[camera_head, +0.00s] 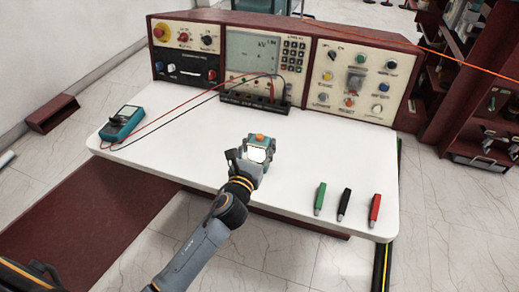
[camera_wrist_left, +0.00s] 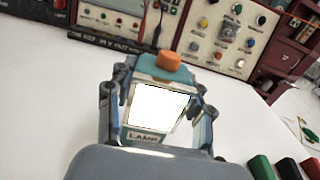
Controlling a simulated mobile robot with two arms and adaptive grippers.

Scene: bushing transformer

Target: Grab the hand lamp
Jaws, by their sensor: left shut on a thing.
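The hand lamp (camera_head: 257,154) is a small teal and grey box with a bright white panel and an orange knob on top. It is at the middle of the white tabletop, and it also shows in the left wrist view (camera_wrist_left: 160,105), with "LAMP" on its lower front. My left gripper (camera_head: 250,157) is shut on the lamp, with one finger on each side of it in the left wrist view (camera_wrist_left: 158,108). The lamp looks upright; I cannot tell whether its base touches the table. My right gripper is not in view.
A control console (camera_head: 262,55) lines the back of the white table (camera_head: 190,150). A teal multimeter (camera_head: 123,122) with red and black leads lies left. Green (camera_head: 320,197), black (camera_head: 344,204) and red (camera_head: 375,209) clips lie front right. A dark red shelf (camera_head: 470,100) stands right.

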